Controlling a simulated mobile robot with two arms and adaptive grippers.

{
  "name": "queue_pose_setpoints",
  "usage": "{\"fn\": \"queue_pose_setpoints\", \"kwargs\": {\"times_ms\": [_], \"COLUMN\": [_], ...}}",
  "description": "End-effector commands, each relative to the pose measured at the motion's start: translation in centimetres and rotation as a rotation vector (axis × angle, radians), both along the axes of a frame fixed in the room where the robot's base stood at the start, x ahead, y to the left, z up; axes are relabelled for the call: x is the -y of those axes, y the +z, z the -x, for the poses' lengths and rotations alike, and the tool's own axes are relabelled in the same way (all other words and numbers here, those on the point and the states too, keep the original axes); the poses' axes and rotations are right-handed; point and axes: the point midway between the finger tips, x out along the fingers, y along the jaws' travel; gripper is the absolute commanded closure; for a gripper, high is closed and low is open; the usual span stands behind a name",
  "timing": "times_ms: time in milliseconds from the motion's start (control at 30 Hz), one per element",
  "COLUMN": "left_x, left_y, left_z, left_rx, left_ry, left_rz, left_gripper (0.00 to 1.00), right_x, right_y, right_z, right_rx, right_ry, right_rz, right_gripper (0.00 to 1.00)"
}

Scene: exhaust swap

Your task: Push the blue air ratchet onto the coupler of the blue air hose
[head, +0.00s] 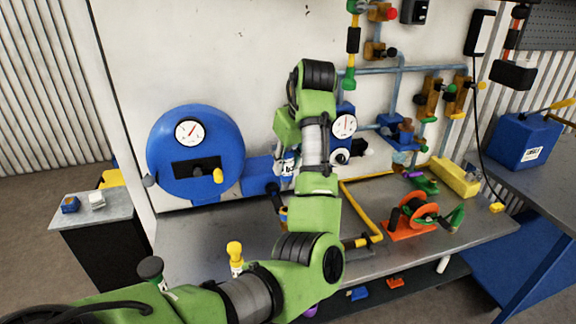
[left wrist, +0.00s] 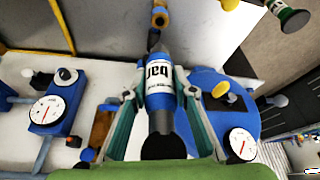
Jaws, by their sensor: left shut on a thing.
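My left gripper (left wrist: 160,88) is shut on the blue air ratchet (left wrist: 160,72), a blue body with a white label and a dark nose. The nose points to the top of the left wrist view. In the head view the ratchet's label (head: 287,167) shows just left of my green arm, which hides most of the gripper. A brass-coloured ring-like part (left wrist: 160,16) lies beyond the nose, with a small gap in the picture. I cannot tell whether it is the hose's coupler. No blue hose is clearly seen. My right gripper is not in view.
A large blue round housing with a gauge (head: 222,135) stands at the wall, left of the ratchet. A yellow bent pipe (head: 366,212) and an orange reel (head: 420,214) are on the grey bench. Pipes and valves fill the wall at right.

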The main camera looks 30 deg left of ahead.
Motion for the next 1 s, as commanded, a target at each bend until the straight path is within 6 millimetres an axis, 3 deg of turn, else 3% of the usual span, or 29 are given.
{"fn": "queue_pose_setpoints", "kwargs": {"times_ms": [267, 667, 1000], "left_x": [0.0, 0.0, 0.0], "left_y": [0.0, -2.1, -5.1], "left_z": [0.0, 0.0, 0.0], "left_rx": [0.002, 0.002, 0.003], "left_ry": [0.001, 0.0, 0.0], "left_rz": [-0.001, -0.001, -0.001], "left_gripper": [1.0, 1.0, 1.0], "right_x": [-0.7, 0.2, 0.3], "right_y": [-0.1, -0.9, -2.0], "right_z": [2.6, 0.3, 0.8], "right_rx": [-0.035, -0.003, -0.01], "right_ry": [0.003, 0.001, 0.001], "right_rz": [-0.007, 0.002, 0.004], "right_gripper": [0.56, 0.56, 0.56]}}
